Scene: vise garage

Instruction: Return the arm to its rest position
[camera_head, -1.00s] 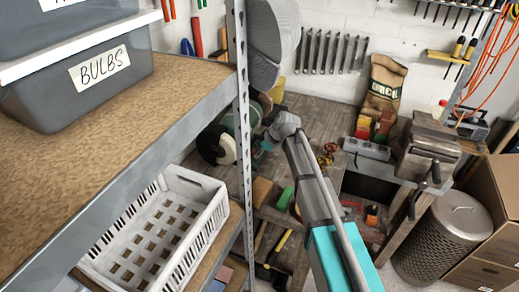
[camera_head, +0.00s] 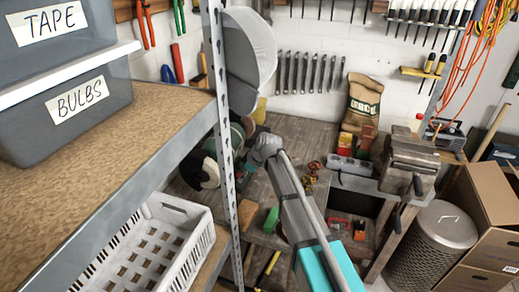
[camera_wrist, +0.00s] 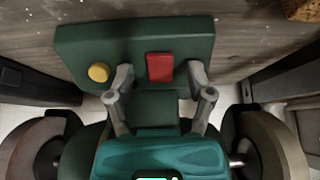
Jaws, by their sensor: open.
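My gripper (camera_wrist: 161,80) is open in the wrist view, its two grey fingers apart with nothing held between them. A green bench grinder (camera_wrist: 75,45) with a yellow button and a red switch lies right in front of the fingers. Whether they touch it I cannot tell. In the head view, my arm reaches from the bottom edge up and left to the workbench. The gripper's fingers cannot be made out there, near the shelf post. The grinder (camera_head: 211,172) shows there partly behind that post.
A metal shelf (camera_head: 150,120) with grey boxes and a white crate (camera_head: 190,241) stands close on the left. On the workbench (camera_head: 300,130) are a vise (camera_head: 410,160) and a sack (camera_head: 364,104). A metal bin (camera_head: 432,243) and cardboard boxes (camera_head: 483,215) stand at right.

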